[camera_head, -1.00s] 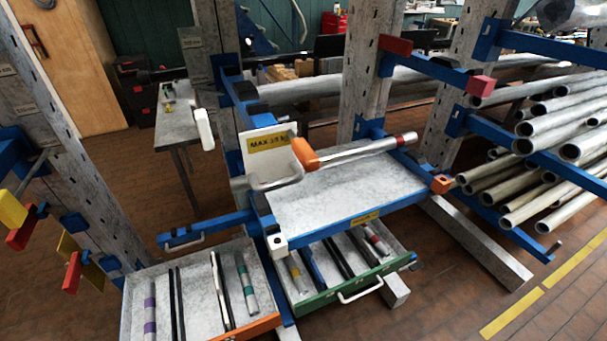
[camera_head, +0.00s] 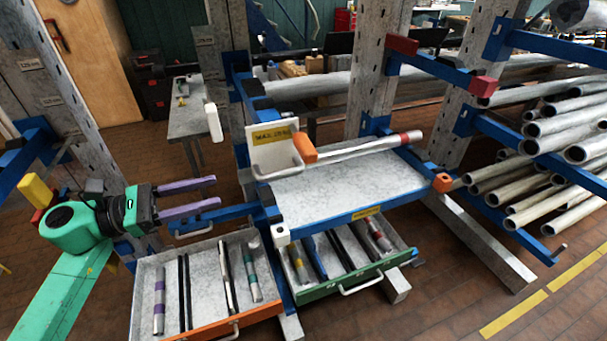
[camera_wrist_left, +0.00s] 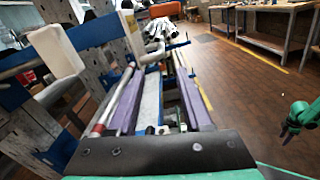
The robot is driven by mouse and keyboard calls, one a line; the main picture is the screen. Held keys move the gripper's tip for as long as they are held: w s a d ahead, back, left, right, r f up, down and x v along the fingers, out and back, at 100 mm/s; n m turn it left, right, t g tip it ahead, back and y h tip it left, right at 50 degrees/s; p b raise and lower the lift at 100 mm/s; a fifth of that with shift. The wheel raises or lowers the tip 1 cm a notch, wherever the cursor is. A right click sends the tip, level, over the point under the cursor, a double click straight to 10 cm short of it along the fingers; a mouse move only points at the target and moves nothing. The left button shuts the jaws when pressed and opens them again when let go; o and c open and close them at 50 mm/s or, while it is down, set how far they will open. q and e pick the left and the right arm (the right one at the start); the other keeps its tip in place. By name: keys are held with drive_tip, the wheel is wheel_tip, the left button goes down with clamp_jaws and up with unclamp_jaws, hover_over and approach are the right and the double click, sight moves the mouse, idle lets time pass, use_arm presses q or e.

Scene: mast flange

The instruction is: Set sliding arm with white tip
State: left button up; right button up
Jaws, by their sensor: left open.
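A blue arm with a white tip (camera_head: 281,236) runs along the left side of the grey tray (camera_head: 345,184), its tip at the tray's front left corner. A blue bar (camera_head: 238,214) with a white handle (camera_head: 194,231) sticks out left of it. My left gripper (camera_head: 215,192), with purple fingers, is open and empty just above and left of this bar. In the left wrist view my left gripper (camera_wrist_left: 160,72) shows its fingers apart, with rack parts beyond.
An orange-fronted drawer (camera_head: 207,270) and a green-fronted drawer (camera_head: 352,292) stand open below, holding rods. Another white-ended part (camera_head: 213,122) hangs above. Pipes (camera_head: 560,150) fill the right.

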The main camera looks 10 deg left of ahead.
sight(280, 175)
use_arm(q)
drive_tip(key=p+x, duration=0.2)
drive_tip(key=x, duration=0.2)
drive_tip(key=p+x, duration=0.2)
drive_tip(key=x, duration=0.3)
drive_tip(key=p+x, duration=0.2)
drive_tip(key=x, duration=0.2)
drive_tip(key=shift+w+d+r, duration=0.1)
drive_tip(key=shift+d+r, duration=0.2)
drive_tip(key=shift+d, duration=0.1)
drive_tip(key=shift+w+d+f, duration=0.2)
drive_tip(key=shift+d+f, duration=0.05)
drive_tip(key=shift+d, duration=0.05)
drive_tip(key=shift+c, duration=0.3)
clamp_jaws()
